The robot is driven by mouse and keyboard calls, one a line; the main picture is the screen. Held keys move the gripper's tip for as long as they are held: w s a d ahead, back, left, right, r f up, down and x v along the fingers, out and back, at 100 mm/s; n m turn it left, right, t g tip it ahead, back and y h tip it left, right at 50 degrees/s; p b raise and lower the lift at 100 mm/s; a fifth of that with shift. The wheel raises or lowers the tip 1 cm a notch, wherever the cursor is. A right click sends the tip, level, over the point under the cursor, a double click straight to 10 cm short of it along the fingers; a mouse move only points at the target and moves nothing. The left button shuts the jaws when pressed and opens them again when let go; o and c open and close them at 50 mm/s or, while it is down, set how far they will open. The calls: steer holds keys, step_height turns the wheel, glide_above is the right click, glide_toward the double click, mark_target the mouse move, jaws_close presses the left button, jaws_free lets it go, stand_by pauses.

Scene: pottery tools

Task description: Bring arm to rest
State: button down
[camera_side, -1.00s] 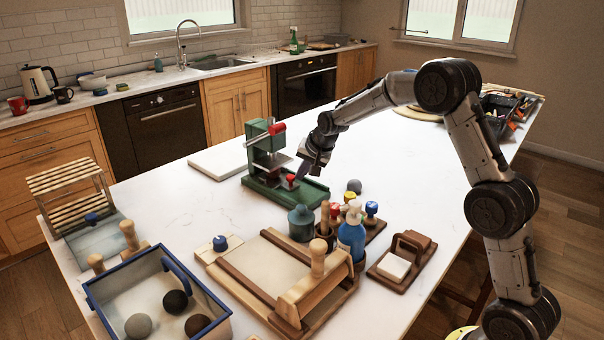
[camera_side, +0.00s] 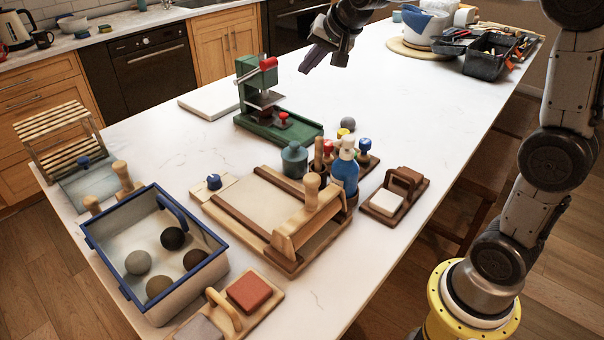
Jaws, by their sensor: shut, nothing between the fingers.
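My gripper (camera_side: 307,62) is in the upper middle of the side view, raised above the white table (camera_side: 400,100). It is shut and empty. It is up and to the right of the green press (camera_side: 262,100), apart from it. The press stands on the table with a red-knobbed piece (camera_side: 284,119) on its base. Part of my arm runs out of the top of the picture.
A blue-rimmed bin (camera_side: 155,290) with several clay balls stands at front left. A wooden roller board (camera_side: 250,215), a blue bottle (camera_side: 345,170) and stamps fill the middle. Black tool bins (camera_side: 484,65) and a white bucket (camera_side: 425,32) stand at far right. The table between press and bins is clear.

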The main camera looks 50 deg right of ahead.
steer(key=s+a+n+y, duration=0.1)
steer(key=s+a+n, duration=0.25)
steer(key=s, duration=0.85)
steer(key=s+a+n, duration=0.3)
steer(key=s+a, duration=0.1)
steer(key=s, duration=0.8)
steer(key=s+f+n+g, duration=0.2)
steer(key=s+f+n, duration=0.2)
steer(key=s+f, duration=0.3)
steer(key=shift+s+a+f+g, duration=0.25)
steer(key=shift+s+f+g, duration=0.1)
steer(key=shift+g, duration=0.05)
